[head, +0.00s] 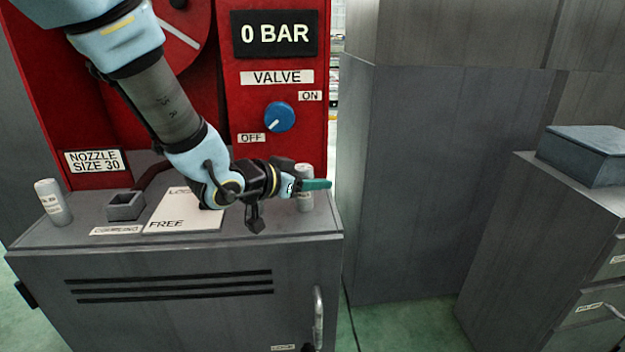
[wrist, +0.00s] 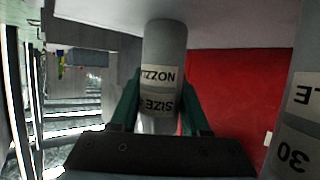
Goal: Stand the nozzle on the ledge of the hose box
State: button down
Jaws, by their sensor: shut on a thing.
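My gripper (head: 312,185) is at the right end of the ledge (head: 255,228) of the hose box (head: 180,310). Its green fingers are shut on a grey nozzle (head: 304,203), which looks upright; I cannot tell whether its base touches the ledge. In the wrist view the held nozzle (wrist: 165,45) sits between the fingers, with its label upside down. A second grey cylinder (wrist: 300,95), its label ending in "30", stands close by at the right edge there; my gripper mostly hides that area in the head view. Another nozzle (head: 52,203) stands at the ledge's left end.
A square coupling socket (head: 125,207) and a white LOCK/FREE plate (head: 180,213) are on the ledge, left of my gripper. A red panel behind carries a blue valve knob (head: 280,117), a 0 BAR display (head: 274,34) and a "NOZZLE SIZE 30" sign (head: 94,161). Grey cabinets (head: 430,180) stand right.

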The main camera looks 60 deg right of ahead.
jog(key=shift+f, duration=0.1)
jog(key=c, duration=0.7)
grip_release()
jog(key=shift+o, duration=0.2)
jog(key=shift+r, duration=0.2)
jog(key=shift+w+a, duration=0.15)
jog(key=shift+a, duration=0.15)
jog(key=b+v, duration=0.1)
jog(key=v, duration=1)
jog(key=shift+b, duration=0.3)
jog(key=shift+a+r, duration=0.1)
jog(key=shift+a, duration=0.05)
